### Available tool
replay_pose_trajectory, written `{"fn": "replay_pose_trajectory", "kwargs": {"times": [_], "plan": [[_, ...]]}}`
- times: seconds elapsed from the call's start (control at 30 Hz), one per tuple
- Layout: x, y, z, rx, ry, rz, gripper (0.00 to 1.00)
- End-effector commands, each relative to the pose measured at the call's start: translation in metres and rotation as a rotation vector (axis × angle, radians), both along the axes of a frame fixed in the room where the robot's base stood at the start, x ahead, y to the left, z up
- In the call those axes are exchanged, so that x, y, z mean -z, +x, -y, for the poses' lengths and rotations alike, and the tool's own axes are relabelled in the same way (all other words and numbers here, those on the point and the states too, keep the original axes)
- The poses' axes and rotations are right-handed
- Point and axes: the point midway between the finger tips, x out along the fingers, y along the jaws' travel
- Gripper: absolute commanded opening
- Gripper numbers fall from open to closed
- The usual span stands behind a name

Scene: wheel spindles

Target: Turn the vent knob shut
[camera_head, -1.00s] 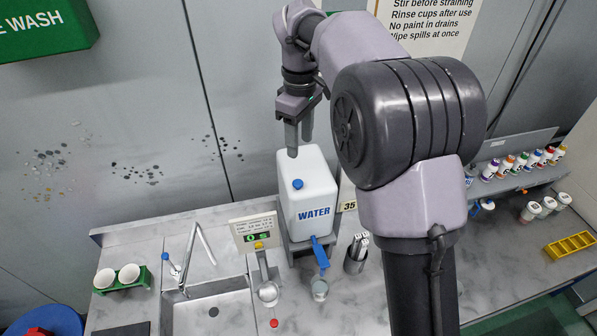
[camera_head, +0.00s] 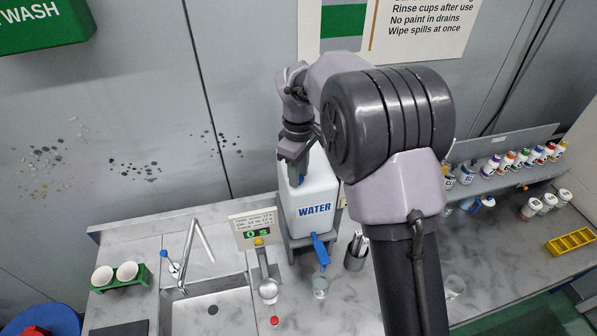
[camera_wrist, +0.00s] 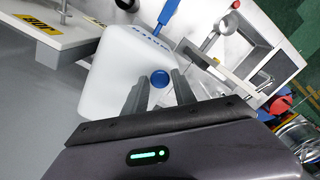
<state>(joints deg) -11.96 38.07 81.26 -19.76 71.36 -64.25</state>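The white water jug (camera_head: 312,207) stands upright on a grey stand on the counter, with a blue tap (camera_head: 320,250) at its front. The blue vent knob (camera_wrist: 160,78) sits on the jug's top in the wrist view; in the head view my gripper mostly hides it. My gripper (camera_head: 297,175) points down over the jug's top. In the wrist view its two fingers are apart, with the knob showing in the gap between their tips. I cannot tell whether the fingertips reach down around the knob or stay above it. Nothing is held.
A clear cup (camera_head: 320,286) stands below the tap. A metal holder with utensils (camera_head: 356,252) is right of the jug. A timer sign (camera_head: 254,229), faucet (camera_head: 196,245) and sink (camera_head: 215,308) are left. Paint bottles (camera_head: 520,160) line the right shelf. The wall rises behind the jug.

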Motion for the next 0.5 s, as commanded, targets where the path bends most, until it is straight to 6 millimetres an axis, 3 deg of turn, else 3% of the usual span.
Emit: {"fn": "replay_pose_trajectory", "kwargs": {"times": [0.03,0.13,0.5], "plan": [[-0.0001,0.0001,-0.0001,0.000,0.000,0.000,0.20],[-0.0002,0.0001,-0.0001,0.000,0.000,0.000,0.00],[-0.0003,0.0002,-0.0002,0.041,0.001,0.001,0.00]]}}
